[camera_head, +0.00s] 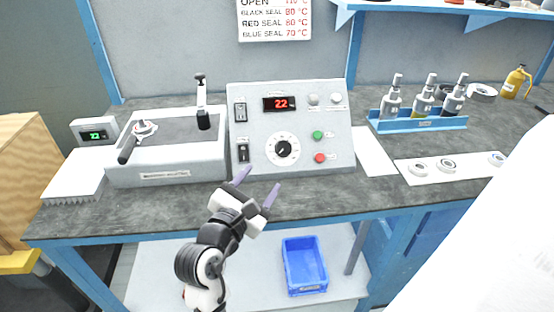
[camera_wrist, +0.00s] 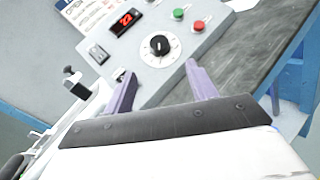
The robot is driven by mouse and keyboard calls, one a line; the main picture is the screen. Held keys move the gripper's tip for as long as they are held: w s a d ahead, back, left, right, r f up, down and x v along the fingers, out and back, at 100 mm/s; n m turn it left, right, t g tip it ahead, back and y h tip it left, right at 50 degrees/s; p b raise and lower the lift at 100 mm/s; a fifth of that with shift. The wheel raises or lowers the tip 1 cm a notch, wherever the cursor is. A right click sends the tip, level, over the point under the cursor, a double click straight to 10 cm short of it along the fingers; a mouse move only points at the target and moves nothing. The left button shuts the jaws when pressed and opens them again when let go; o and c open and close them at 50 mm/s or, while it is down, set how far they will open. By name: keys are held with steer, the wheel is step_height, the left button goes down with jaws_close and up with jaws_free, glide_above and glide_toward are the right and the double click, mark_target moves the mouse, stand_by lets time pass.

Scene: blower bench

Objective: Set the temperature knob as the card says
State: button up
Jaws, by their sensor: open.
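The temperature knob (camera_head: 283,149) is a black round knob on a white dial, on the sloped front of a grey control box (camera_head: 335,148). It also shows in the wrist view (camera_wrist: 159,45), beyond my fingertips. A red display (camera_head: 279,104) above it reads 22. The card (camera_head: 275,18) on the back wall lists OPEN, BLACK SEAL 90 °C or 80 °C, RED SEAL 80 °C and BLUE SEAL 70 °C; its top is cut off. My gripper (camera_head: 257,188) is open and empty, in front of and below the knob, apart from it.
Green (camera_head: 318,135) and red (camera_head: 319,157) buttons sit right of the knob, switches (camera_head: 243,152) left. A grey apparatus with a lever (camera_head: 165,165) stands left of the box. A blue rack of bottles (camera_head: 418,124) and a white strip with rings (camera_head: 450,168) are right. A blue bin (camera_head: 304,266) sits below.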

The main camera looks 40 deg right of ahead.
mark_target(282, 150)
steer(key=p+x, duration=0.1)
steer(key=x, duration=1)
steer(key=shift+w+d, duration=0.15)
steer(key=shift+p, duration=0.35)
steer(key=c, duration=1)
